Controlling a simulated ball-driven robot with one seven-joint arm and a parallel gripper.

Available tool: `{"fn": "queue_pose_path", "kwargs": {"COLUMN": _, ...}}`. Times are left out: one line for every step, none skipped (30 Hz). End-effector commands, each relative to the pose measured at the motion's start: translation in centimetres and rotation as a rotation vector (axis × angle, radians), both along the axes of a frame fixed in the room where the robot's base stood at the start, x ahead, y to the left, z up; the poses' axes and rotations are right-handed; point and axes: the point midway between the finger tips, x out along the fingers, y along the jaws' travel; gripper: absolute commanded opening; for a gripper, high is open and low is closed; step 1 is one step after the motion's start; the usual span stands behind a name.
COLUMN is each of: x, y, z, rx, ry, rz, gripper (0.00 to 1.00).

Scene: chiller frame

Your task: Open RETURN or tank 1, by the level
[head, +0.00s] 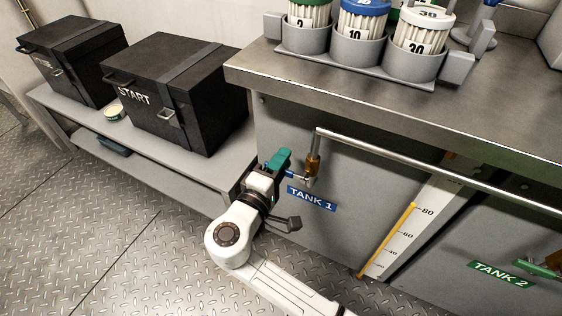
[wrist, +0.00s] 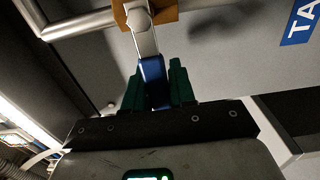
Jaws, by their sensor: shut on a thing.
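A brass valve (head: 313,168) sits on the steel pipe at the tank 1 front, above the blue TANK 1 label (head: 312,199). Its blue lever (wrist: 153,72) runs between my green fingers in the wrist view. My gripper (head: 281,163) is shut on this lever; in the head view it hides most of the lever. A level scale (head: 407,228) right of the label has a yellow column (head: 388,240) reaching about the 80 mark. No label reading RETURN shows clearly.
A TANK 2 label (head: 501,272) and a green-handled valve (head: 540,270) are at the lower right. The steel counter (head: 330,82) with filter holders overhangs the valve. Black cases, one marked START (head: 180,90), stand on a low shelf at left.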

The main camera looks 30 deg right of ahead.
Motion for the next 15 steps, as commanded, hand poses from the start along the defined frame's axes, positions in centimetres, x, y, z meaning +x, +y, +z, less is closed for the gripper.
{"fn": "queue_pose_path", "kwargs": {"x": -0.03, "y": 0.02, "z": -0.09, "rx": 0.001, "ry": 0.001, "rz": 0.0, "gripper": 0.0}}
{"fn": "queue_pose_path", "kwargs": {"x": -0.03, "y": 0.03, "z": -0.09, "rx": 0.001, "ry": 0.001, "rz": 0.0, "gripper": 0.0}}
{"fn": "queue_pose_path", "kwargs": {"x": -0.03, "y": 0.03, "z": -0.09, "rx": 0.002, "ry": 0.001, "rz": 0.0, "gripper": 0.0}}
{"fn": "queue_pose_path", "kwargs": {"x": -0.03, "y": 0.03, "z": -0.1, "rx": 0.001, "ry": 0.002, "rz": 0.0, "gripper": 0.0}}
{"fn": "queue_pose_path", "kwargs": {"x": -0.04, "y": 0.02, "z": -0.1, "rx": 0.001, "ry": 0.002, "rz": 0.0, "gripper": 0.0}}
{"fn": "queue_pose_path", "kwargs": {"x": -0.04, "y": 0.02, "z": -0.1, "rx": 0.0, "ry": 0.003, "rz": 0.0, "gripper": 0.0}}
{"fn": "queue_pose_path", "kwargs": {"x": -0.03, "y": 0.03, "z": -0.09, "rx": -0.001, "ry": 0.004, "rz": 0.0, "gripper": 0.0}}
{"fn": "queue_pose_path", "kwargs": {"x": -0.05, "y": 0.03, "z": -0.1, "rx": -0.002, "ry": 0.007, "rz": 0.0, "gripper": 0.0}}
{"fn": "queue_pose_path", "kwargs": {"x": -0.05, "y": 0.03, "z": -0.1, "rx": -0.005, "ry": 0.011, "rz": 0.0, "gripper": 0.0}}
{"fn": "queue_pose_path", "kwargs": {"x": -0.05, "y": 0.03, "z": -0.11, "rx": -0.009, "ry": 0.016, "rz": 0.0, "gripper": 0.0}}
{"fn": "queue_pose_path", "kwargs": {"x": -0.05, "y": 0.03, "z": -0.12, "rx": -0.013, "ry": 0.021, "rz": 0.0, "gripper": 0.0}}
{"fn": "queue_pose_path", "kwargs": {"x": -0.05, "y": 0.04, "z": -0.15, "rx": -0.02, "ry": 0.031, "rz": 0.0, "gripper": 0.0}}
{"fn": "queue_pose_path", "kwargs": {"x": -0.06, "y": 0.04, "z": -0.19, "rx": -0.027, "ry": 0.04, "rz": 0.0, "gripper": 0.0}}
{"fn": "queue_pose_path", "kwargs": {"x": -0.06, "y": 0.06, "z": -0.24, "rx": -0.035, "ry": 0.051, "rz": 0.0, "gripper": 0.0}}
{"fn": "queue_pose_path", "kwargs": {"x": -0.06, "y": 0.09, "z": -0.33, "rx": -0.046, "ry": 0.067, "rz": 0.001, "gripper": 0.0}}
